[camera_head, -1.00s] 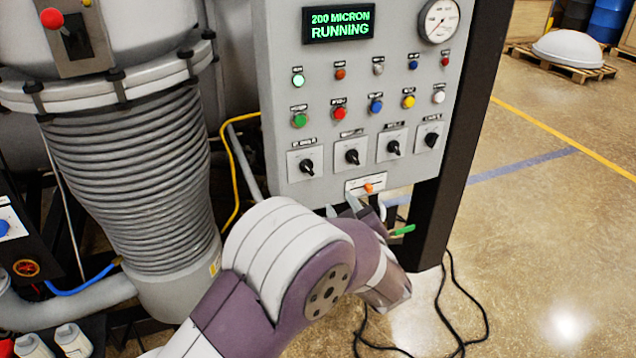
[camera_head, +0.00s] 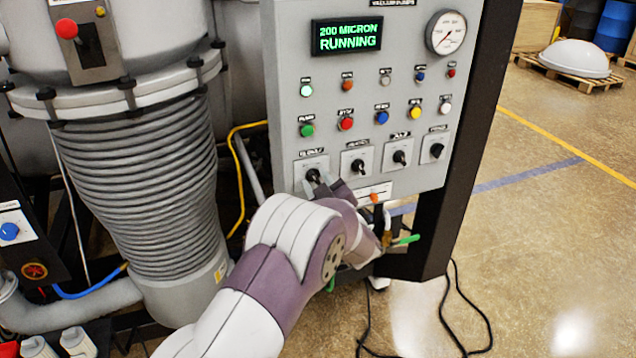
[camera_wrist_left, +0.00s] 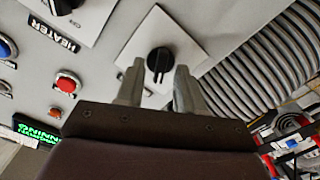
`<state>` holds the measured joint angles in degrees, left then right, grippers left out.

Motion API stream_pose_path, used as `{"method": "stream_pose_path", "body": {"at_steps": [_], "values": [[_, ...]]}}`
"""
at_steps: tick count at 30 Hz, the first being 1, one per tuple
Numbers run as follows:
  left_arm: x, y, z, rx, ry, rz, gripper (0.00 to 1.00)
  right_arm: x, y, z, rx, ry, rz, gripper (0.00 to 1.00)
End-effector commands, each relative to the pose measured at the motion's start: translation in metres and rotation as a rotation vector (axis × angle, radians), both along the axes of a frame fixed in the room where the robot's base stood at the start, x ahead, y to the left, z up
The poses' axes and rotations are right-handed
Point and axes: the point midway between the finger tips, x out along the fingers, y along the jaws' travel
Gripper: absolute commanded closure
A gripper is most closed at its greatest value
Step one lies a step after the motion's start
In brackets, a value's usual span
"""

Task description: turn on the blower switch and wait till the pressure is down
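The blower switch is the leftmost black rotary knob (camera_head: 313,176) on a square plate in the lower row of the grey panel. It also shows in the left wrist view (camera_wrist_left: 159,61), between and just beyond my fingertips. My left gripper (camera_head: 326,188) is at this knob, its fingers open on either side, with a gap to the knob in the left wrist view (camera_wrist_left: 157,78). The green display (camera_head: 346,37) reads "200 MICRON RUNNING". The round pressure gauge (camera_head: 446,32) is at the panel's upper right; its needle is too small to read. My right gripper is not in view.
The heater knob (camera_head: 356,166) and two more knobs sit right of the blower switch. Coloured buttons, such as the red one (camera_head: 345,124), are above. A ribbed grey column (camera_head: 140,190) stands at left.

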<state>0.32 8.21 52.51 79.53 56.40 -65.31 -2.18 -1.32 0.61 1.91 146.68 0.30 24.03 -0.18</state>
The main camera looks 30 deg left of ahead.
Motion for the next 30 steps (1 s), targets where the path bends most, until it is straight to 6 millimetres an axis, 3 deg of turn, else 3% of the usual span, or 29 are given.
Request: {"method": "stream_pose_path", "body": {"at_steps": [1,3,4,17,30], "values": [[0.000,0.000,0.000,0.000,0.000,0.000,0.73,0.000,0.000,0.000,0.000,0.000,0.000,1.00],[0.000,0.000,0.000,0.000,0.000,0.000,0.95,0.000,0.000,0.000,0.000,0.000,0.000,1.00],[0.000,0.000,0.000,0.000,0.000,0.000,1.00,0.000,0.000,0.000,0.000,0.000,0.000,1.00],[0.000,-0.001,0.002,0.036,0.044,-0.001,1.00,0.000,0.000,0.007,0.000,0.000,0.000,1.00],[0.001,-0.002,0.005,0.263,0.311,0.000,1.00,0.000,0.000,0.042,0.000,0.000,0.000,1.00]]}}
